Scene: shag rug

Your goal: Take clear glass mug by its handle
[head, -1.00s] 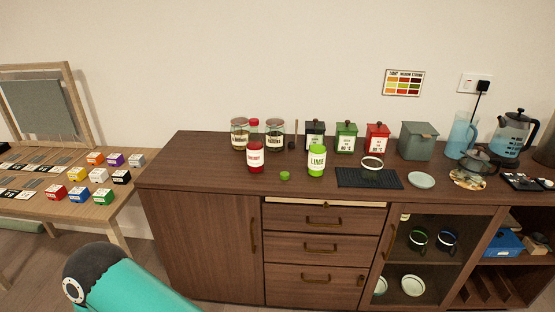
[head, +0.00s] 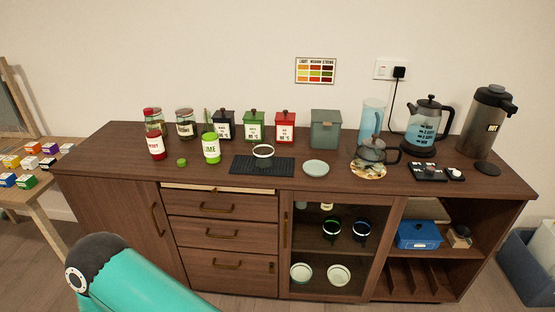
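A clear glass vessel with a pale rim (head: 263,151) stands on the black slatted mat (head: 247,166) on the sideboard top; I cannot make out a handle on it. I cannot tell for sure which of these is the clear glass mug. Neither of my grippers is in view; only a teal link of my arm shows at the bottom left.
Left of the mat stand a red bottle (head: 156,146), a green bottle (head: 211,148) and jars. Canisters (head: 254,125) line the back. To the right are a white saucer (head: 316,168), a teapot (head: 372,151), a blue pitcher (head: 372,118), a kettle (head: 424,125) and a dark flask (head: 487,120).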

